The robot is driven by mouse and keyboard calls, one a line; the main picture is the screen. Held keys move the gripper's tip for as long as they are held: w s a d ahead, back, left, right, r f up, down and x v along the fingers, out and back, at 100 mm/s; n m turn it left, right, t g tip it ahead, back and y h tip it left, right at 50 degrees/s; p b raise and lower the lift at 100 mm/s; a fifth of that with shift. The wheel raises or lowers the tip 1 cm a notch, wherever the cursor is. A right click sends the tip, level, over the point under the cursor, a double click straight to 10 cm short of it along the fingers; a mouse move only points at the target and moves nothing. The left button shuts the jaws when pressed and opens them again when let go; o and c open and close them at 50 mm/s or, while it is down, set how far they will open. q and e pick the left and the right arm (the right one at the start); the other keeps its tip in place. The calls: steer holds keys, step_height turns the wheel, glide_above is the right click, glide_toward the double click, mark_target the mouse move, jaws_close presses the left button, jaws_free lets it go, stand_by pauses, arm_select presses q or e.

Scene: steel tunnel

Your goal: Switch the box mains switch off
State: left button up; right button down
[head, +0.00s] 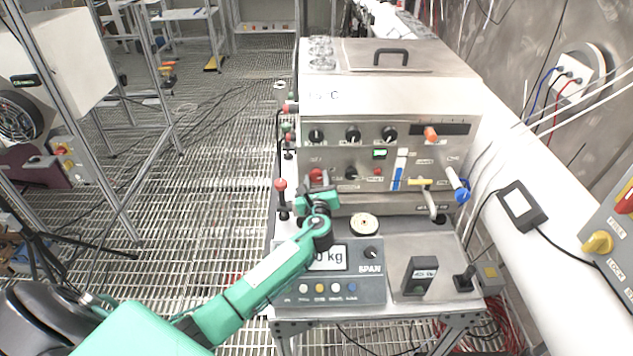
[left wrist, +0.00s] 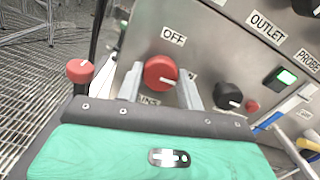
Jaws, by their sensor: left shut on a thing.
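The box (head: 390,100) is a pale metal unit with a row of dials, standing on a steel bench. Its mains switch is a red round knob (left wrist: 160,72) low on the front panel, with an OFF label above it and a partly hidden label below. The knob's white mark points to the right and slightly down in the left wrist view. My left gripper (head: 317,184) reaches the panel; its two grey fingers are on either side of the knob, shut on it. The knob shows partly above the gripper in the head view (head: 316,174). My right gripper is not in view.
A green-lit indicator (head: 379,154) is on the panel right of the knob. A red-topped lever (head: 281,185) stands close left of my gripper. A scale with a display (head: 332,285) lies under my left forearm. The grated floor at left is mostly open.

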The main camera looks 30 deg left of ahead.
arm_select(q)
steer(key=n+b, duration=0.2)
steer(key=n, duration=0.1)
steer(key=shift+f, duration=0.2)
steer(key=n+b, duration=0.3)
steer(key=n, duration=0.1)
steer(key=n+b, duration=0.3)
steer(key=n, duration=0.2)
steer(key=shift+b, duration=0.3)
steer(key=n+b, duration=0.2)
steer(key=n, duration=0.1)
steer(key=shift+d+r+n, duration=0.1)
steer(key=shift+r+n, duration=0.05)
steer(key=shift+n, duration=0.25)
steer(key=shift+n+b, duration=0.3)
steer(key=shift+r+n+b, duration=0.1)
steer(key=shift+n+b, duration=0.2)
steer(key=shift+n, duration=0.3)
steer(key=o, duration=1)
